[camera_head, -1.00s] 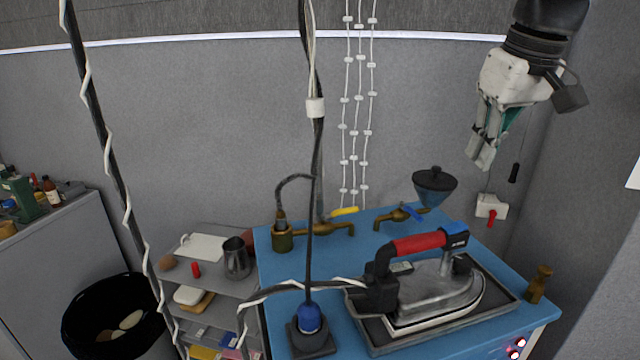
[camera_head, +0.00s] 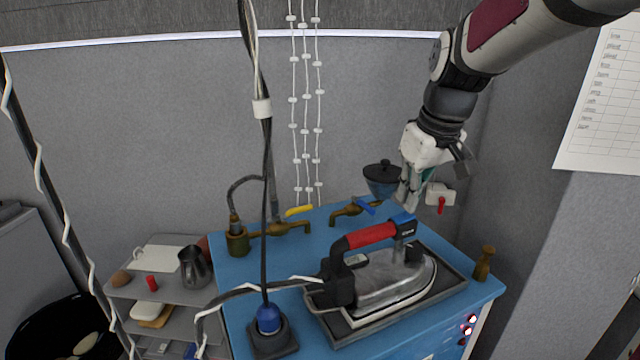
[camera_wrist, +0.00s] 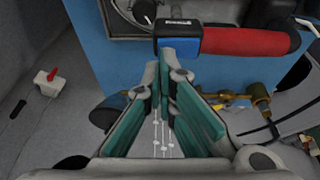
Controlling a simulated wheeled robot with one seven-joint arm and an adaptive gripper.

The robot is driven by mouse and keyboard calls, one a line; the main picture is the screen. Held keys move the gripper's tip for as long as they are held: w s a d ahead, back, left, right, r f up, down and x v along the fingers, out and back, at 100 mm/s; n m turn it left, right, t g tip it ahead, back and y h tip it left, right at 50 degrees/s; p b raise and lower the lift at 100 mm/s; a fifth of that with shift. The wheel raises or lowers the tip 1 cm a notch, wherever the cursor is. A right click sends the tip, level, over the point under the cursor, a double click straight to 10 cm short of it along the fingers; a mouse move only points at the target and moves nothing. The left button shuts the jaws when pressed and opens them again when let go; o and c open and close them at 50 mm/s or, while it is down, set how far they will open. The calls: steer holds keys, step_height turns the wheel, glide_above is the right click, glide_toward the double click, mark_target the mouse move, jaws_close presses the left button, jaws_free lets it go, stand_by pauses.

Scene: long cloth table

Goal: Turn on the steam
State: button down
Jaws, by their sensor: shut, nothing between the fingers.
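A steam iron (camera_head: 385,280) with a red and blue handle rests on a dark tray (camera_head: 450,292) on the blue table unit. Its handle (camera_wrist: 245,41) shows at the top of the wrist view. A brass tap with a blue lever (camera_head: 366,207) and another with a yellow lever (camera_head: 299,211) stand behind the iron. A white wall box with a red lever (camera_head: 440,198) is at the right; it also shows in the wrist view (camera_wrist: 46,83). My gripper (camera_head: 409,204) is shut and empty, pointing down between the blue-lever tap and the wall box.
A dark funnel (camera_head: 382,180) stands just left of my gripper. A hose and cable (camera_head: 265,200) hang in front of the wall. A small brass piece (camera_head: 484,263) stands at the unit's right corner. A shelf (camera_head: 170,300) with small items is on the left.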

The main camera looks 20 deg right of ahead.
steer(key=shift+d+f, duration=0.2)
steer(key=shift+f, duration=0.1)
steer(key=shift+a, duration=0.1)
steer(key=shift+a+r+p, duration=0.3)
steer(key=shift+a+p, duration=0.2)
steer(key=shift+a, duration=0.2)
steer(key=shift+s+r+p, duration=0.1)
steer(key=shift+r+p, duration=0.4)
steer(key=shift+r, duration=0.15)
steer(key=w+d+p+v, duration=0.1)
steer(key=d+v, duration=0.1)
steer(key=v, duration=1)
steer(key=shift+d+r, duration=0.3)
steer(key=shift+d, duration=0.1)
